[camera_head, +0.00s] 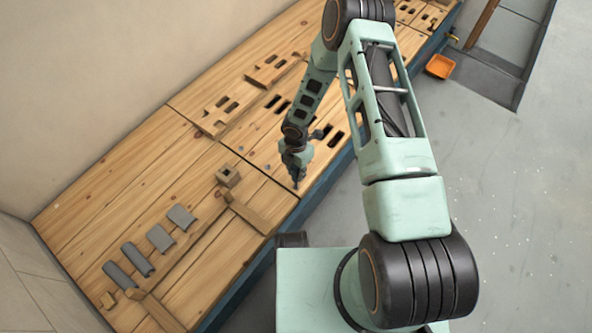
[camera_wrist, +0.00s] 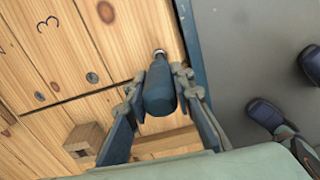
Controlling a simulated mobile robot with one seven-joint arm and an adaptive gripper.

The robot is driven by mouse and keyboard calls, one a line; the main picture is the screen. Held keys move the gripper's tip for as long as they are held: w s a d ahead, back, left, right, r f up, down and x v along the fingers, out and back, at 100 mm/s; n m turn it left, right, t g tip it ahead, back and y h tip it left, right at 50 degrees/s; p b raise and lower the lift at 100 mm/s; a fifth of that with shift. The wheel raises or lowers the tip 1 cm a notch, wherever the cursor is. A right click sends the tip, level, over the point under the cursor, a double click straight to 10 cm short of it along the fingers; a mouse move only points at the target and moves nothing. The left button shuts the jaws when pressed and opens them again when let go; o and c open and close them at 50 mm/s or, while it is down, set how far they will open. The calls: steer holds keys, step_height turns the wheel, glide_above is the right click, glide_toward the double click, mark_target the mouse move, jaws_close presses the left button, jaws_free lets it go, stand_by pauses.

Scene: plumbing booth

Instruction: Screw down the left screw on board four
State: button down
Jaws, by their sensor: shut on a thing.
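My gripper (camera_head: 297,172) points down over the wooden bench near its front edge. In the wrist view my gripper (camera_wrist: 159,82) is shut on a dark blue screwdriver-like tool (camera_wrist: 158,97). The tool's far end is at a small round metal screw head (camera_wrist: 160,52) near the board's edge; I cannot tell if they touch. Another grey screw head (camera_wrist: 92,77) sits flush in the wood to the left. A board number 3 (camera_wrist: 48,22) shows at the upper left. No number 4 is readable, and the gripper hides part of the boards.
A wooden block with a square hole (camera_head: 228,175) stands left of the gripper; it also shows in the wrist view (camera_wrist: 84,138). Several grey pieces (camera_head: 160,238) lie at the lower left. Slotted wooden blocks (camera_head: 220,116) stand behind. An orange bin (camera_head: 439,66) is on the floor.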

steer(key=shift+m, duration=0.8)
steer(key=m, duration=0.7)
steer(key=shift+r+m, duration=0.1)
steer(key=shift+m, duration=0.2)
steer(key=shift+f+m, duration=0.25)
steer(key=shift+m, duration=0.55)
steer(key=m+b, duration=0.1)
steer(key=m, duration=0.2)
steer(key=shift+b, duration=0.3)
steer(key=m+b, duration=0.1)
steer(key=m, duration=0.5)
steer(key=shift+m+b, duration=0.3)
steer(key=shift+b, duration=0.1)
steer(key=shift+r, duration=0.15)
steer(key=shift+n, duration=0.6)
steer(key=shift+r, duration=0.2)
steer(key=shift+r+p, duration=2.6)
steer(key=shift+r, duration=1.3)
steer(key=shift+w+d, duration=0.1)
